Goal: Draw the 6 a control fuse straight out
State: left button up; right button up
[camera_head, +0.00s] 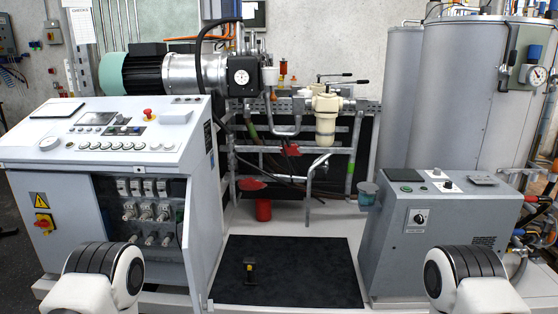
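The open front of the left control cabinet (50,195) shows several rows of small pale fuse holders or breakers (145,210) against a dark panel. The labels are too small to read, so I cannot tell which one is the 6 A control fuse. The cabinet's grey door (203,225) stands open to the right of this bay. Only parts of my two white arms with black ridged bands show, at the bottom left and bottom right. Neither of my grippers is in view.
A small black object with a yellow part (250,268) stands on the dark floor mat (315,265). A grey control box (430,235) is on the right, before large grey tanks (465,90). Pipes and a motor (165,73) stand behind. The mat is otherwise clear.

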aim_at(127, 216)
jog(key=i+l+u, duration=0.25)
jog(key=u, duration=0.2)
jog(key=i+l+u, duration=0.15)
jog(key=l+u, duration=0.35)
jog(key=i+j, duration=0.2)
jog(key=i+j+z, duration=0.15)
jog(key=j, duration=0.3)
jog(key=i+j, duration=0.3)
jog(key=i+j+z, duration=0.1)
jog(key=j, duration=0.3)
jog(key=i+j, duration=0.25)
jog(key=i+j+z, duration=0.15)
jog(key=j, duration=0.3)
jog(key=i+j, duration=0.2)
jog(key=j, duration=0.15)
jog(key=i+j+z, duration=0.1)
jog(key=j, duration=0.3)
jog(key=i, duration=0.1)
